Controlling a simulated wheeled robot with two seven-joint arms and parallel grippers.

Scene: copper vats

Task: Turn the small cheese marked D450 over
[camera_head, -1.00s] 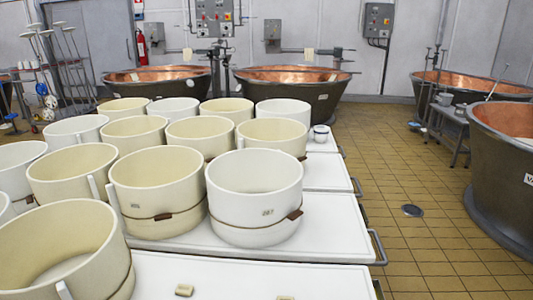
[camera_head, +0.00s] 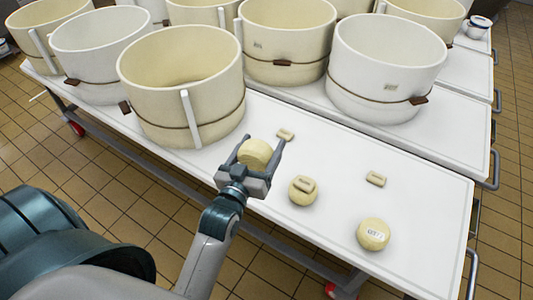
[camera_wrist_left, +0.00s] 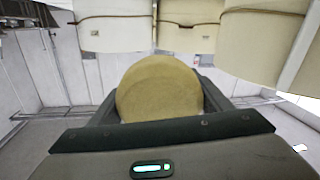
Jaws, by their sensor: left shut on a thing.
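My left gripper (camera_head: 257,160) is shut on a small pale-yellow cheese (camera_head: 255,152) at the near edge of the white table (camera_head: 335,160). In the left wrist view the cheese (camera_wrist_left: 160,88) sits between the jaws. No mark shows on its visible sides, so I cannot tell whether it is the D450 one. A third small cheese (camera_head: 373,234) lies further right with a white label, too small to read surely. My right gripper is not in view.
Small pale blocks lie on the table, one behind the held cheese (camera_head: 286,134) and one further right (camera_head: 376,179). Large round moulds, one cream (camera_head: 180,90) and one white (camera_head: 385,65), stand behind.

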